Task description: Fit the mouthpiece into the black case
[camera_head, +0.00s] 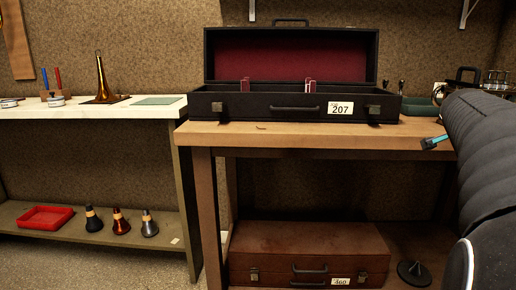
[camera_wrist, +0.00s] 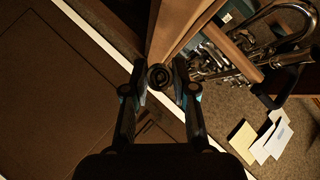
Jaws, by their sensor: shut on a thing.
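The black case (camera_head: 232,106) stands open on the wooden bench in the head view. Its raised lid has a dark red lining, and two red uprights show inside. Its front wall hides the case floor. My gripper (camera_wrist: 160,77) is shut on a small dark round piece, the mouthpiece (camera_wrist: 159,76), seen end-on between the fingertips in the wrist view. In the head view only a small black and teal part of my gripper (camera_head: 434,142) shows, right of the case and near the bench's front edge. The mouthpiece is not visible there.
The bench (camera_head: 300,137) has a closed brown case (camera_head: 310,248) below it. Small items and a dark bag stand right of the black case. At left, a white counter (camera_head: 100,108) holds a brass bell. The wrist view shows brass instrument parts (camera_wrist: 225,60) and papers (camera_wrist: 270,137) at right.

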